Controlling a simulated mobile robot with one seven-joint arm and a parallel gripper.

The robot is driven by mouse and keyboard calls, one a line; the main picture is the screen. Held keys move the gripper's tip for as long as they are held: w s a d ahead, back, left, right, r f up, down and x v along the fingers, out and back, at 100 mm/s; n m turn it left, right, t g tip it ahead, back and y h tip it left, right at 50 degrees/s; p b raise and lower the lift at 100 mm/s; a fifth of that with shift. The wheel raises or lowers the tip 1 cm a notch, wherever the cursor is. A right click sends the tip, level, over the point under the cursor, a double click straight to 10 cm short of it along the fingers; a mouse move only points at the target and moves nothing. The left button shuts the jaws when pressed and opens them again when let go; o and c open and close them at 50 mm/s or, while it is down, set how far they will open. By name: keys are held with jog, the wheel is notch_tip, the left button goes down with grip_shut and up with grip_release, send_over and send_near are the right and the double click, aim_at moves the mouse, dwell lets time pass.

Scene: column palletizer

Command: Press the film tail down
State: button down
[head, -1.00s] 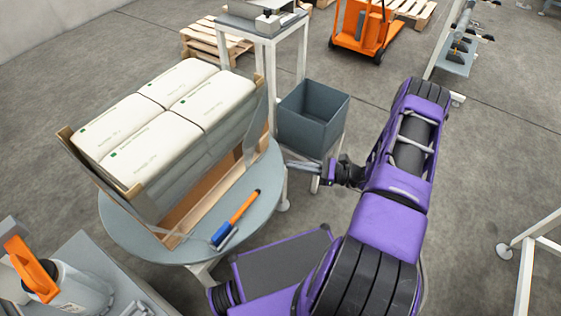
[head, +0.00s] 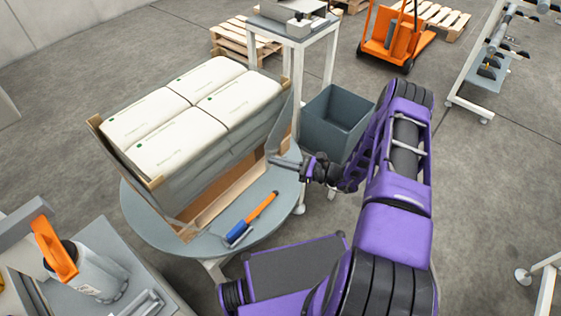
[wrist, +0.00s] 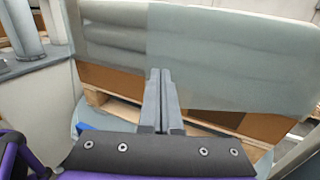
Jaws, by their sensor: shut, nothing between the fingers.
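The film-wrapped load of white bags (head: 190,105) stands on a pallet on the round turntable (head: 150,222). Clear greyish film (head: 205,165) covers its near side. In the wrist view, a greyer sheet of film (wrist: 230,60) with a straight left edge hangs down the load's side; it looks like the film tail. At the load's right corner a film flap (head: 284,108) appears to stand out. My gripper (head: 273,160) is shut and empty beside the load's right end. In the wrist view its fingertips (wrist: 159,74) overlap the sheet's left edge; I cannot tell whether they touch.
An orange-handled tool with a blue head (head: 250,218) lies on the turntable in front of the load. A grey bin (head: 335,122) stands behind my gripper. A side table with a canister (head: 98,270) is at lower left.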

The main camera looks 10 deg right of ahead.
jog(key=m+t+h+b, duration=0.1)
jog(key=m+t+b, duration=0.1)
send_near(230, 144)
jog(key=x, duration=0.4)
jog(key=shift+w, duration=0.1)
